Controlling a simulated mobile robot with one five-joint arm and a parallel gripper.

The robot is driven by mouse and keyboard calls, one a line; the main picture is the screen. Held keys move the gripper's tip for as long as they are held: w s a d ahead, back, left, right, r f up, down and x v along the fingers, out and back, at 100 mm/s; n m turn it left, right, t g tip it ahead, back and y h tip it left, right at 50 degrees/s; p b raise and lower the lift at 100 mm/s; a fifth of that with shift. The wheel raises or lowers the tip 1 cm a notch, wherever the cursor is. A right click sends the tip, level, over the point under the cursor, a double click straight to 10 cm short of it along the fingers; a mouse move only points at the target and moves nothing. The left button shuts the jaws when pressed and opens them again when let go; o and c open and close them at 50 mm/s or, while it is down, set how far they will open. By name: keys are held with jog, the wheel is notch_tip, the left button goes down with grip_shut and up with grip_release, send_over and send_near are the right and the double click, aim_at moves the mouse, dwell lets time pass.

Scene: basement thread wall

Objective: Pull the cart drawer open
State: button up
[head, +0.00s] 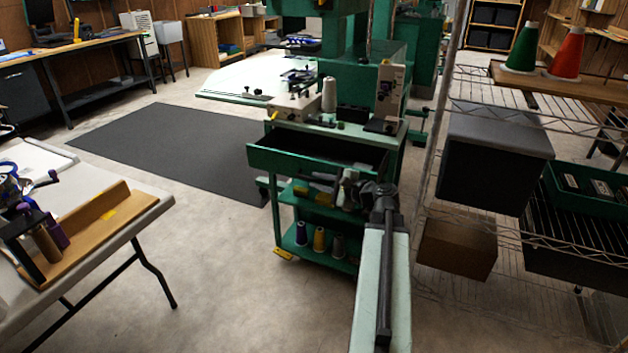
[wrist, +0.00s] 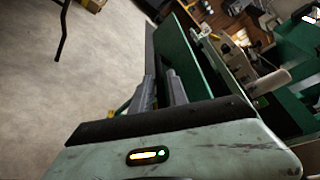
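The green cart (head: 320,235) stands in the middle of the head view. Its top drawer (head: 305,163) is out toward me, with its dark inside showing. In the wrist view the drawer's green wall (wrist: 190,55) runs up and away from my gripper. My gripper (head: 350,188) is at the right part of the drawer front. Its two grey fingers show in the wrist view (wrist: 160,82), a small gap apart, at the near end of a dark strip along the drawer front. The handle is hidden, so I cannot tell whether they grip it.
Thread cones (head: 318,238) stand on the cart's lower shelf. A wire rack (head: 490,235) with bins is close on the right. A folding table (head: 110,235) is at the left. The floor (head: 215,260) between table and cart is clear.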

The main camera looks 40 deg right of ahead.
jog(key=p+v, duration=0.1)
jog(key=v, duration=0.4)
jog(key=shift+s+r, duration=0.1)
jog(key=shift+s, duration=0.25)
jog(key=w+a+n+g+y, duration=0.1)
jog(key=w+a+n+y, duration=0.1)
jog(key=w+a, duration=0.35)
jog(key=w+a+n+y, duration=0.1)
jog(key=w+a+y, duration=0.15)
jog(key=a, duration=0.65)
jog(key=w+a+f+n+g+y, duration=0.1)
jog(key=w+a+f+n+g, duration=0.15)
jog(key=a, duration=0.75)
jog(key=w+a+f+n+g+y, duration=0.1)
jog(key=w+a+f+n+g, duration=0.15)
jog(key=a, duration=0.85)
jog(key=s+a+f+n+g+h, duration=0.5)
jog(key=s+a+f+n+g, duration=0.3)
jog(key=a+f+n, duration=0.4)
jog(key=s+d+f+n+g+h, duration=0.1)
jog(key=s+d+f+n+h, duration=0.15)
jog(key=s+d+h, duration=0.35)
notch_tip(320, 180, up, 31)
jog(key=w+y+p, duration=0.1)
jog(key=y+p, duration=0.1)
jog(key=p, duration=2.8)
jog(key=shift+w+d+r+p, duration=0.25)
jog(key=shift+d+p, duration=0.05)
